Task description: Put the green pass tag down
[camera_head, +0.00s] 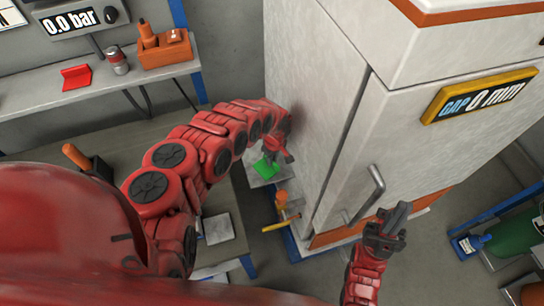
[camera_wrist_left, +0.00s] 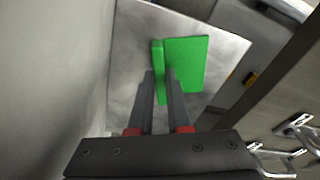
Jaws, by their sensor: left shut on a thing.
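The green pass tag (camera_wrist_left: 187,62) is a flat green plate with a raised green ridge along one side. My left gripper (camera_wrist_left: 162,76) is shut on the ridge. The tag lies over a pale metal plate (camera_wrist_left: 125,60); I cannot tell whether it touches it. In the head view the tag (camera_head: 266,168) shows just below my left gripper (camera_head: 273,155), beside the tall white cabinet (camera_head: 290,90). My right gripper (camera_head: 396,215) is in front of the cabinet door handle (camera_head: 372,190), and I see nothing in it; its opening is unclear.
The cabinet wall stands close to my left gripper. An orange-and-yellow tool (camera_head: 281,212) is below the tag. A workbench (camera_head: 40,95) with an orange box (camera_head: 166,50) is at the upper left.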

